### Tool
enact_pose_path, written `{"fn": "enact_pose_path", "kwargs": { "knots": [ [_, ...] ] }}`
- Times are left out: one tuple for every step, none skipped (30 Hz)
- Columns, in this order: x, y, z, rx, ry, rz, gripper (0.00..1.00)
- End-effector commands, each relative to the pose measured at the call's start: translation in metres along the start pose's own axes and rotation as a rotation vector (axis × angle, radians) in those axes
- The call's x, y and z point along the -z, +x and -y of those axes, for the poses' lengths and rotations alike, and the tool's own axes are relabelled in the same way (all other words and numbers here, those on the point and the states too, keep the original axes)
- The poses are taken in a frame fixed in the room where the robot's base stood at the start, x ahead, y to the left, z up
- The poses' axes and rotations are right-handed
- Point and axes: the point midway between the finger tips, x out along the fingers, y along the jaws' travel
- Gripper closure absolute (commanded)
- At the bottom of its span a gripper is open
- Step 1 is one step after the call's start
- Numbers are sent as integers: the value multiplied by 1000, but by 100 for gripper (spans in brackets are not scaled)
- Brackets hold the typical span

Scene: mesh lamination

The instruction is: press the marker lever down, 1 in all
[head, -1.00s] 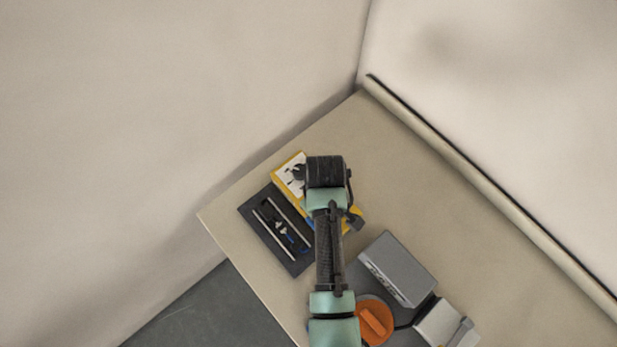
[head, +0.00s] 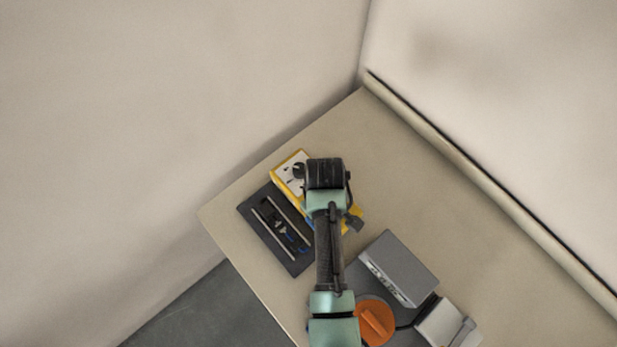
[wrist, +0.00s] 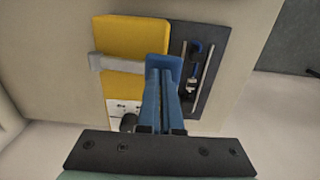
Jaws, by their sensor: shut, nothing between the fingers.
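The marker is a yellow box with a white panel (head: 288,168) and a dark knob. In the head view my arm covers its middle. In the wrist view the yellow body (wrist: 130,38) is left of centre, with a grey lever bar (wrist: 118,63) across it, its left end past the edge. My gripper (wrist: 163,72) is shut and empty, its blue fingers over the box's right side by the bar's right end. I cannot tell whether they touch the lever. The gripper is hidden under my arm in the head view.
A dark tray (head: 252,212) with metal rods and small blue and black parts lies beside the marker. A grey box (head: 402,262), an orange round part (head: 375,322) and a pale device (head: 445,322) stand at lower right. The table (head: 420,190) is clear at right.

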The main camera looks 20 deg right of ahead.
Motion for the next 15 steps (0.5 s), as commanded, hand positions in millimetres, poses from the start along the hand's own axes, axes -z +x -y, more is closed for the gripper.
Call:
{"fn": "enact_pose_path", "kwargs": {
  "knots": [
    [0, 0, -1, -2, 0, -1, 100],
    [0, 0, -1, -2, 0, -1, 100],
    [0, 1, -1, -2, 0, -1, 100],
    [0, 1, -1, -2, 0, -1, 100],
    [0, 2, -1, -2, 1, -1, 100],
    [0, 4, -1, -2, 1, -1, 100],
    [0, 5, -1, -2, 1, -1, 100],
    [0, 6, -1, -2, 1, -1, 100],
    [0, 8, -1, -2, 1, -1, 100],
    [0, 10, -1, -2, 1, -1, 100],
    [0, 12, -1, -2, 1, -1, 100],
    [0, 14, -1, -2, 1, -1, 100],
    [0, 16, -1, -2, 1, -1, 100],
    [0, 17, -1, -2, 1, -1, 100],
    [0, 19, -1, -2, 1, -1, 100]
  ]
}}
